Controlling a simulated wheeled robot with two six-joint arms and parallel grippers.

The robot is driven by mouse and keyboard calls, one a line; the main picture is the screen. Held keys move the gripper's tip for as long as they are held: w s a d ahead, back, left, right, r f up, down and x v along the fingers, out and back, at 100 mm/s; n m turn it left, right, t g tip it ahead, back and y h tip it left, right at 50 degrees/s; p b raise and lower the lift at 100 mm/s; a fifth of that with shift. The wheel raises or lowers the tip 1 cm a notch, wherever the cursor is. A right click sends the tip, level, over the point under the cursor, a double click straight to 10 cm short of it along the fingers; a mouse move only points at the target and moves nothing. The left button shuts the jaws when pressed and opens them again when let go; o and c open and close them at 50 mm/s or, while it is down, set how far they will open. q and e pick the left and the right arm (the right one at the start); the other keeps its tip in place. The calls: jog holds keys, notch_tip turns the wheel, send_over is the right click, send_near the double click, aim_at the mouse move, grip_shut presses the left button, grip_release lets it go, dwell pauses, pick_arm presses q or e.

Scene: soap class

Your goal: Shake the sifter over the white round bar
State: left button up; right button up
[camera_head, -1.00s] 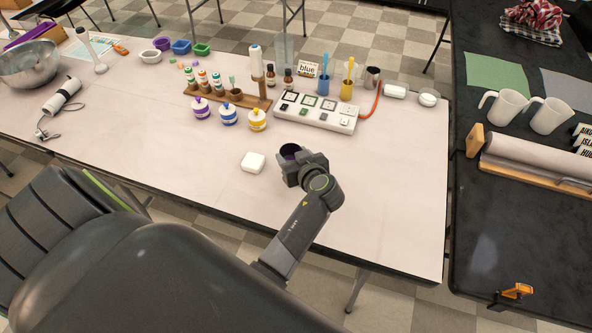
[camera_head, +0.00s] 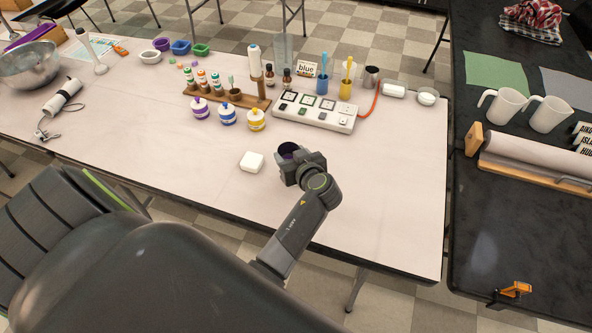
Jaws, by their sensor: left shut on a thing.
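A white round bar (camera_head: 427,97) sits at the table's far right, well away from the gripper. The underside of the sifter is hidden by the gripper. My right gripper is not in view.
A white panel with square pads (camera_head: 314,112) lies behind the gripper. Purple, blue and yellow bottles (camera_head: 228,114) stand behind the white block. Another white bar (camera_head: 393,90) is next to the round one. The table (camera_head: 390,190) is clear to the right of the gripper.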

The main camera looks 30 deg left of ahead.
pick_arm(q)
jog(key=shift+f, duration=0.1)
jog(key=shift+d, duration=0.2)
jog(key=shift+a+r+p, duration=0.1)
jog(key=shift+r+p, duration=1.65)
jog(key=shift+r, duration=0.85)
